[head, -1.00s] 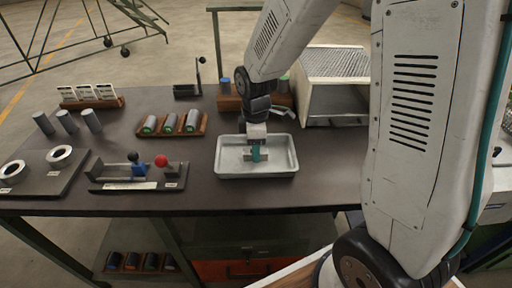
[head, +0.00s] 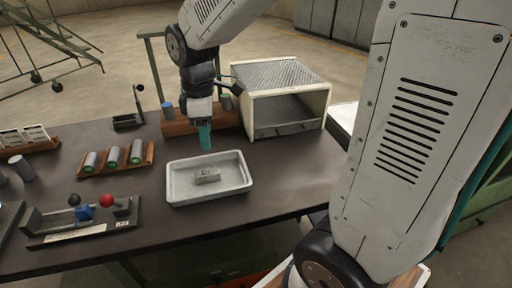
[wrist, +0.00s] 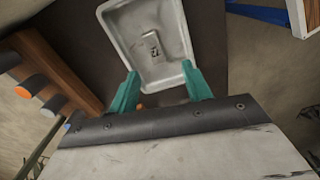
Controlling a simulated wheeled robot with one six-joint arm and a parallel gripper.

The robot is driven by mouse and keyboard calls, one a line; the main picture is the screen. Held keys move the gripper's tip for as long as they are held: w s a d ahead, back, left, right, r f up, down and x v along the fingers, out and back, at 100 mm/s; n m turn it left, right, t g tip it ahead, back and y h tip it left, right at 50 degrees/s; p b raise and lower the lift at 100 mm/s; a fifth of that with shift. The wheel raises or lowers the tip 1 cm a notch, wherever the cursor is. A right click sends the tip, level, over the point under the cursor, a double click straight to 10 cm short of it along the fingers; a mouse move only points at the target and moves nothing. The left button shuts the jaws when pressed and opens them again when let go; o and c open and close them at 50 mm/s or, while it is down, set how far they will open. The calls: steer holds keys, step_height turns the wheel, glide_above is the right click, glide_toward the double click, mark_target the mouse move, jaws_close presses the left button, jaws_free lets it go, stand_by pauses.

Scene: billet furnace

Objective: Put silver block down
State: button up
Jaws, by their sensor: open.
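The silver block (head: 207,175) lies flat in the white tray (head: 242,184), near the middle of its floor, with a dark mark on its top. It also shows in the wrist view (wrist: 152,46), inside the tray (wrist: 118,36). My gripper (head: 205,136) is above and behind the tray's back edge, apart from the block. In the wrist view my gripper (wrist: 161,92) has its two teal fingers spread wide with nothing between them.
A wooden rack (head: 180,129) with capped cylinders stands behind my gripper. A white furnace box (head: 285,100) with an open front stands to the right. Left are a rack of grey cylinders (head: 114,165) and a lever fixture (head: 80,226).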

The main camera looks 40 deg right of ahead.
steer(key=s+d+r+m, duration=0.1)
steer(key=s+r+m, duration=0.2)
steer(key=s+m, duration=0.3)
steer(key=s+d+r+m+t, duration=0.1)
steer(key=s+r+m, duration=0.2)
steer(key=s, duration=1.1)
steer(key=m, duration=0.3)
steer(key=shift+s+d, duration=0.2)
steer(key=shift+s, duration=0.1)
